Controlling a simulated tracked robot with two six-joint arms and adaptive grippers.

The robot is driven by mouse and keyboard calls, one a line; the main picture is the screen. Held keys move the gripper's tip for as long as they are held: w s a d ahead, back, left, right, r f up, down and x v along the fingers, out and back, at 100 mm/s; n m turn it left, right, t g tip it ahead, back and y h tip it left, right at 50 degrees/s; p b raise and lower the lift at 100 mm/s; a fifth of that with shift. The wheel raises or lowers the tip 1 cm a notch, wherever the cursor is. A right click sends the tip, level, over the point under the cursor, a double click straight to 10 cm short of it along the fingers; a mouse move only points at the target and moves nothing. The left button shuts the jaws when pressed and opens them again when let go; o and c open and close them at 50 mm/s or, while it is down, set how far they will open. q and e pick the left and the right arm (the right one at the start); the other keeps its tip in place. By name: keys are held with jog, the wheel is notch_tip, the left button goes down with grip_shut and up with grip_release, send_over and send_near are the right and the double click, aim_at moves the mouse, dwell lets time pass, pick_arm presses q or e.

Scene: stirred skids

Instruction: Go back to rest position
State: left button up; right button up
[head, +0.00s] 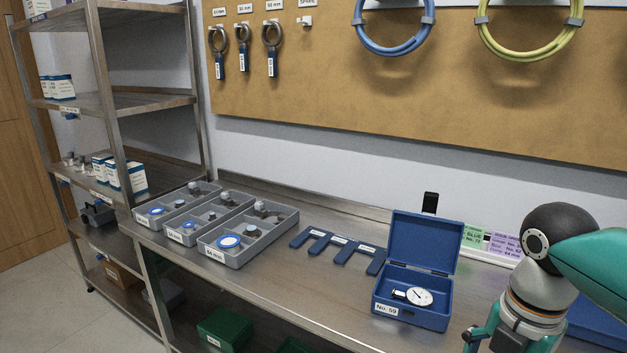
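My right arm (545,285) comes in from the right edge and bends down at the bottom right. A teal and grey part near its lower end (490,335) may belong to my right gripper, but the fingertips are cut off by the bottom edge, so I cannot tell whether it is open or shut or holds anything. It is in front of the bench, to the right of the blue gauge case (415,311). My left arm and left gripper are not in view.
The open case holds a dial gauge (418,297). Several blue flat gauges (340,247) and grey divided trays (231,257) with small parts lie on the metal bench (300,288). A shelf rack (150,101) stands left. The bench front centre is clear.

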jog(key=w+a+f+m+y+p, duration=0.15)
jog(key=a+f+m, duration=0.3)
jog(key=f, duration=0.65)
jog(key=w+a+f+m+y+p, duration=0.15)
jog(key=a+f+m, duration=0.35)
jog(key=f, duration=0.6)
pick_arm(q)
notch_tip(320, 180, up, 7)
jog(key=p, duration=0.4)
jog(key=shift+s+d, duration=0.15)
pick_arm(e)
jog(key=s+a+f+m+y, duration=0.1)
jog(key=s+a+f+m, duration=0.2)
jog(key=s+f+m, duration=0.8)
notch_tip(320, 180, down, 4)
jog(key=m, duration=0.5)
jog(key=shift+s+a+f+m, duration=0.2)
jog(key=shift+s+a+m, duration=0.15)
jog(key=shift+s, duration=0.05)
